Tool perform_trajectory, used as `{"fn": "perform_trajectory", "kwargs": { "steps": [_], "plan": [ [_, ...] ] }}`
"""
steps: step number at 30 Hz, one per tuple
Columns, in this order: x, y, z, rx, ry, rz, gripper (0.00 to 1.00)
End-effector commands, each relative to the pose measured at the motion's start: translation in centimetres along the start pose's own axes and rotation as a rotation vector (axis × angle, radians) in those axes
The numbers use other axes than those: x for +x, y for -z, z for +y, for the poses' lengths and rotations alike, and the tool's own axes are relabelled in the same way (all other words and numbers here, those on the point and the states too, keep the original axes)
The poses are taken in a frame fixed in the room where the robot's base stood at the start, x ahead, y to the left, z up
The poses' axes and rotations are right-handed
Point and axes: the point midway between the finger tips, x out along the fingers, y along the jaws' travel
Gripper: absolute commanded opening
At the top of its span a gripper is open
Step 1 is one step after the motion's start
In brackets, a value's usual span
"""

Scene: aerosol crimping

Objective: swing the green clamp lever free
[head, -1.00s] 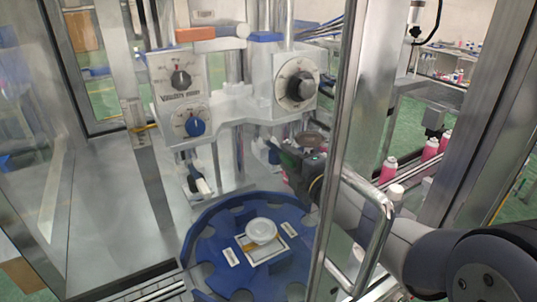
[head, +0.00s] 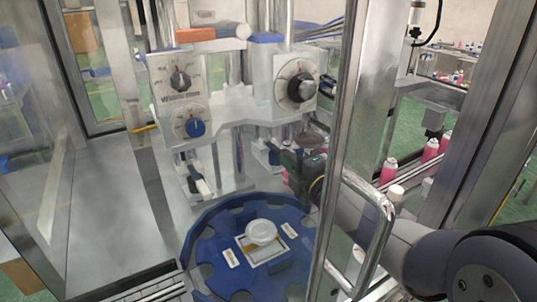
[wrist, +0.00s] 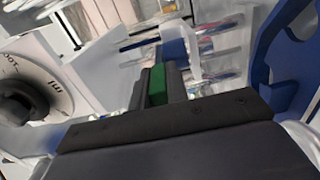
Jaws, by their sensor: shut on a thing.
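The green clamp lever (wrist: 156,87) shows in the wrist view between the two dark fingers of my gripper (wrist: 157,82). My gripper is shut on it. In the head view my gripper (head: 290,160) is beside the crimping head, under the right dial and above the right rear of the blue star wheel. The lever is mostly hidden there by the dark fingers, so its exact angle cannot be told.
The blue star wheel (head: 205,245) with a white cap (head: 261,231) at its centre lies below my gripper. A dial (head: 297,87) is above it. The door frame (head: 345,140) and handle (head: 383,235) stand close to my arm. Pink cans (head: 389,170) stand at right.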

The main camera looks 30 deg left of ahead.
Motion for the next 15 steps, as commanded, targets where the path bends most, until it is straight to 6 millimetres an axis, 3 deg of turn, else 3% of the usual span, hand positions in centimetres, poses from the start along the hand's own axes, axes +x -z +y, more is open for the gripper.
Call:
{"fn": "perform_trajectory", "kwargs": {
  "steps": [15],
  "plan": [
    [0.3,-2.6,0.0,0.0,0.001,-0.004,0.03]
  ]
}}
